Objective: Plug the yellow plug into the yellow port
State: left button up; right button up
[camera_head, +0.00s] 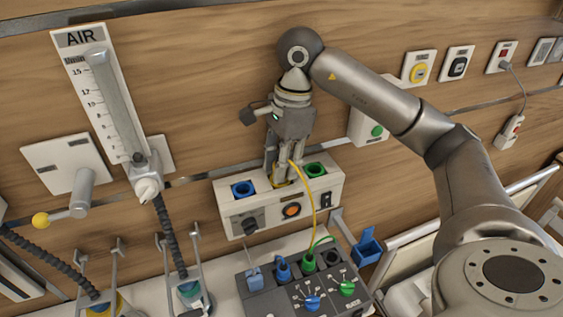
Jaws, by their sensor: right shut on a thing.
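My right gripper (285,168) points down over the middle of a beige box (271,219) on the wall rail. It is shut on the yellow plug, which its fingers mostly hide. A yellow cable (313,207) runs from the fingers down to a grey panel below. The yellow port (282,184) is in the box top, between a blue port (242,188) and a green port (315,170). The fingertips are right at the yellow port and cover most of it. I cannot tell how far the plug is in. My left gripper is not in view.
The grey panel (262,304) below holds blue and green plugs and knobs. An air flowmeter (112,100) with a hose is at the left. Wall sockets, one with a yellow ring (418,72), are at the upper right. A blue bin (368,246) hangs right of the panel.

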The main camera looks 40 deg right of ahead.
dwell(0.3)
jog(key=o, duration=1.1)
jog(key=shift+r, duration=4.95)
